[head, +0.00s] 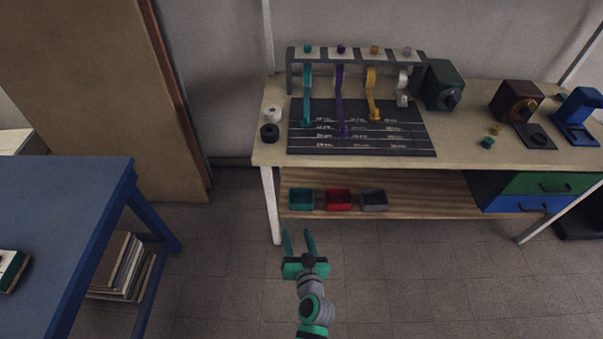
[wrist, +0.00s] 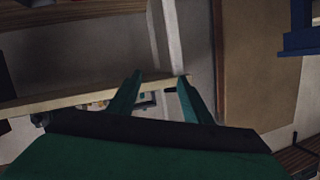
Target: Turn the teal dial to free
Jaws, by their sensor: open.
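A small teal knob (head: 308,49), which looks like the teal dial, sits at the left end of a pale-topped rail (head: 357,54) at the back of the workbench. A teal strip (head: 307,92) hangs below it over a dark marked board. The markings are too small to read, so the dial's setting cannot be told. My gripper (head: 300,236) is open and empty, in front of the bench and well apart from the dial. In the wrist view my gripper (wrist: 158,88) shows two spread teal fingers with the bench edge beyond; the dial is not seen there.
Purple (head: 341,49), gold (head: 375,50) and grey (head: 407,52) knobs share the rail. A dark green box (head: 441,85) stands close at right. Small trays (head: 338,200) sit on the lower shelf. A blue table (head: 60,200) is at left; floor between is clear.

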